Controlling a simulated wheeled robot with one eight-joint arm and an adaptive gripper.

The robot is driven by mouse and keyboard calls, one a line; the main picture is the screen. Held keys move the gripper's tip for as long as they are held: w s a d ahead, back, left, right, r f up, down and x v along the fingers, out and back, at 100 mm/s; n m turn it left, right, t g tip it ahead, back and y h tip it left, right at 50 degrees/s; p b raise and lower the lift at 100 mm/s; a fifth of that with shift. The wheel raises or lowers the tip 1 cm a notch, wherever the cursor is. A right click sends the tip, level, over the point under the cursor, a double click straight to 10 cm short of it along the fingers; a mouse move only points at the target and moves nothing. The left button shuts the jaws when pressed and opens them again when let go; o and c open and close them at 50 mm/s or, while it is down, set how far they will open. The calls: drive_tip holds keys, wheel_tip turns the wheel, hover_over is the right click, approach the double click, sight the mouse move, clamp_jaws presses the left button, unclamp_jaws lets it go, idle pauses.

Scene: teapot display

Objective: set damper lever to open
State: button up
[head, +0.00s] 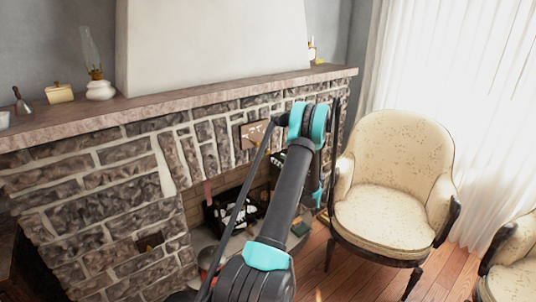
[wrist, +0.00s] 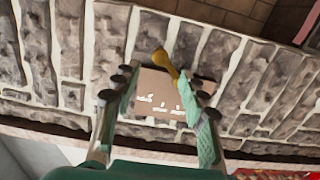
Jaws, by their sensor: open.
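The damper plate (wrist: 160,97) is a brown panel with pale lettering, set in the stone fireplace front. It also shows in the head view (head: 253,134), left of my arm. The brass damper lever (wrist: 166,64) has a rounded knob and slants across the plate's upper right edge in the wrist view, which looks upside down. My gripper (wrist: 161,86) is open, with one finger on each side of the plate and lever. The lever shows between the fingers; I cannot tell whether the right finger touches it. My fingers are not clear in the head view.
The stone mantel (head: 170,103) runs above the plate, with an oil lamp (head: 100,88) and small items on it. The firebox lies below. A cream armchair (head: 390,215) stands to the right of my arm. Some wooden floor (head: 345,275) is bare in front of the chair.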

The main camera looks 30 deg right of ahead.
sight(269, 152)
drive_tip(key=w, duration=0.9)
drive_tip(key=shift+w+a, duration=0.3)
drive_tip(key=shift+a, duration=0.1)
clamp_jaws()
